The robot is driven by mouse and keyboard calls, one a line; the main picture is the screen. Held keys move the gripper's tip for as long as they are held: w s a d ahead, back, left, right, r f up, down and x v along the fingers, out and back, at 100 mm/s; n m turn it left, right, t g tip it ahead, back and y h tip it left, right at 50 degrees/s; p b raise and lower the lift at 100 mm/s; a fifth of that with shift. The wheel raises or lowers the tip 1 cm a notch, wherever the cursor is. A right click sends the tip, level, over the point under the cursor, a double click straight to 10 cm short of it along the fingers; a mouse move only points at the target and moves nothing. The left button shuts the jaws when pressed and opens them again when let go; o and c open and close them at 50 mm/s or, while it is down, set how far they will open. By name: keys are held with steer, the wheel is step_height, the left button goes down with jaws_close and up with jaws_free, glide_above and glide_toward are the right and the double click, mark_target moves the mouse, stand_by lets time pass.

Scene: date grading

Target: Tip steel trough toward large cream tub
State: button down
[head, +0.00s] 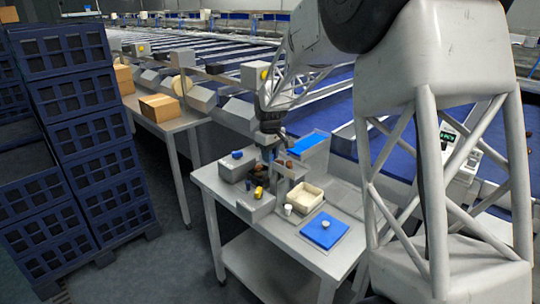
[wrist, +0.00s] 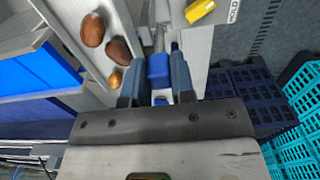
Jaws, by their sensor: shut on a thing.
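The steel trough (wrist: 112,12) shows in the wrist view left of my gripper, a pale channel with reddish-brown dates (wrist: 118,50) and a smaller golden-brown one (wrist: 115,79) in it. My gripper (wrist: 157,75) is shut on a blue grip (wrist: 158,66) with a grey rod beyond it. Whether that rod joins the trough cannot be told. In the head view my gripper (head: 268,150) is low over the steel table, and the trough is partly hidden around it. The large cream tub (head: 306,196) stands to the right and nearer the camera, with its inside looking empty.
A small white cup (head: 288,209) stands beside the tub. A yellow block (head: 259,192) is left of the tub. Blue crates (head: 75,120) are stacked at left; a conveyor runs behind.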

steer(key=shift+s+d, duration=0.1)
steer(key=shift+s+d+f+t+y, duration=0.25)
steer(key=shift+s+d+t+y, duration=0.45)
steer(key=shift+t+y, duration=0.25)
steer(key=shift+s+d+f+t+y, duration=0.2)
steer(key=shift+s+d+t+y, duration=0.45)
steer(key=shift+t+y, duration=0.3)
steer(key=shift+d, duration=0.1)
steer(key=shift+s+d+f, duration=0.1)
steer(key=shift+s+f, duration=0.05)
steer(key=shift+s+d+f, duration=0.45)
steer(key=shift+s+f, duration=0.05)
steer(key=shift+f, duration=0.2)
